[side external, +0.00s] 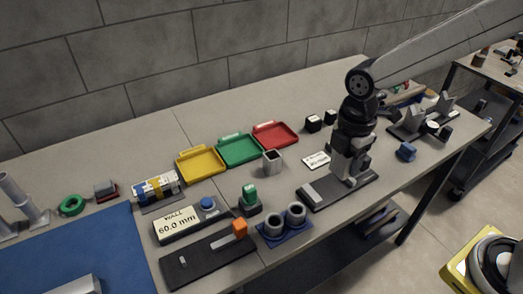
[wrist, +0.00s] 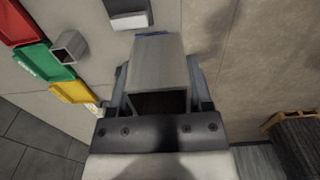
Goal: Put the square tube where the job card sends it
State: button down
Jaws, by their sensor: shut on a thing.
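My gripper (wrist: 158,85) is shut on a grey square tube (wrist: 158,50), with a finger on each side of it and its dark open end towards the camera. In the side external view my gripper (side external: 346,168) points down over a dark base plate (side external: 312,192); the held tube is hard to separate from it there. A second grey square tube (side external: 272,162) stands on the bench in front of the red tray (side external: 275,135), and shows in the wrist view (wrist: 70,47). A white job card (side external: 316,160) lies left of my gripper; its writing is too small to read.
A green tray (side external: 239,150) and a yellow tray (side external: 200,166) stand beside the red one. A display reading "WALL 60.0 mm" (side external: 178,222), a black slide with an orange block (side external: 240,228) and two grey rings (side external: 285,220) are at the front. V-shaped blocks (side external: 412,120) stand to the right.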

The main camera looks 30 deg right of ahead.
jog(key=w+a+f, duration=0.1)
jog(key=w+a, duration=0.7)
jog(key=w, duration=0.4)
send_over(233, 187)
notch_tip(233, 187, down, 5)
jog(key=shift+r, duration=0.1)
jog(key=shift+f, duration=0.2)
jog(key=shift+f, duration=2.4)
jog(key=shift+f, duration=2.2)
dwell(1.1)
